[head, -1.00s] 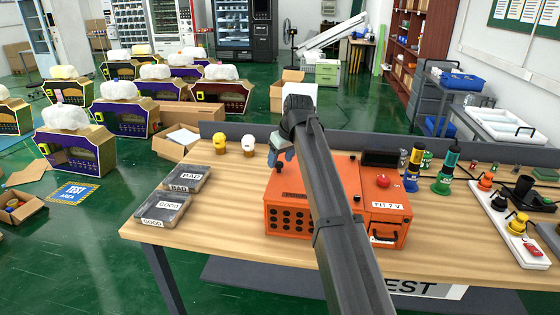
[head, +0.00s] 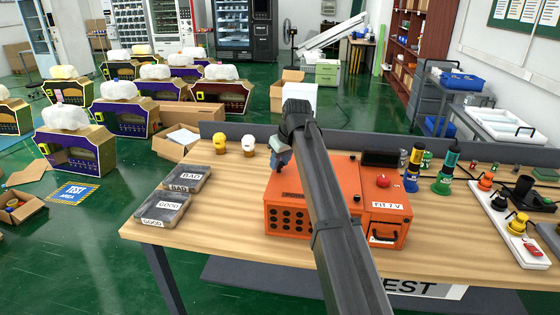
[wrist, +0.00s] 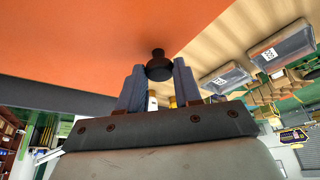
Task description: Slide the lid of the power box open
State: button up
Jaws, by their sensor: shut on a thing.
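The orange power box (head: 286,215) stands on the wooden table in the head view, with a flat orange lid (head: 300,178) on top. In the wrist view the orange lid surface (wrist: 90,35) fills the upper left, with a dark round knob (wrist: 158,68) on it. My gripper (head: 281,157) is at the far left part of the lid. In the wrist view its two grey fingers (wrist: 158,80) are shut on the knob. In the head view my arm covers the middle of the lid, and the gripped knob is hidden.
Two dark trays (head: 162,210) lie to the left. Yellow and white bulb-like items (head: 220,145) stand behind-left. Coloured switches crowd the right. Bare tabletop (head: 225,200) lies left of the box.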

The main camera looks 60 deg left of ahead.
grip_shut()
jog(key=s+a, duration=1.4)
jog(key=shift+s+a, duration=0.4)
jog(key=o, duration=0.9)
grip_release()
jog(key=shift+r, duration=0.1)
jog(key=v, duration=1.3)
jog(key=shift+d+r, duration=0.25)
